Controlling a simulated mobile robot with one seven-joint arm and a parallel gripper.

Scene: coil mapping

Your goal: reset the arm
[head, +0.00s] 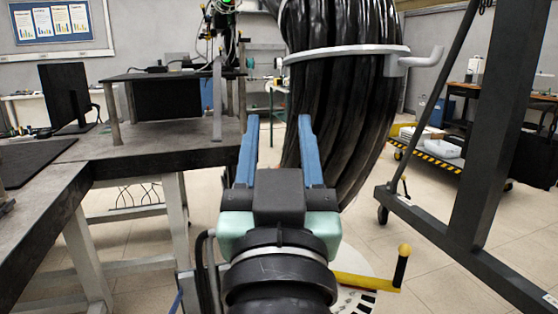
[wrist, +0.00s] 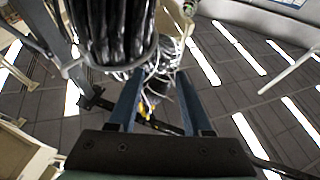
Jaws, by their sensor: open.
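My gripper (head: 279,140) is in the lower middle of the head view, with its two blue fingers spread apart. Nothing is held between them. In the wrist view my gripper (wrist: 160,95) also shows its fingers apart. A large bundle of black cables (head: 340,100) hangs just beyond and to the right of the fingers in the head view, with a grey ring (head: 350,52) around it. The bundle also shows at the upper left of the wrist view (wrist: 108,30). I cannot tell whether a finger touches it.
A dark workbench (head: 150,155) with a raised shelf and a monitor (head: 66,95) stands on the left. A dark metal frame (head: 490,130) on casters stands on the right. A yellow-edged cart (head: 430,158) is behind it. Tiled floor (head: 385,240) shows between them.

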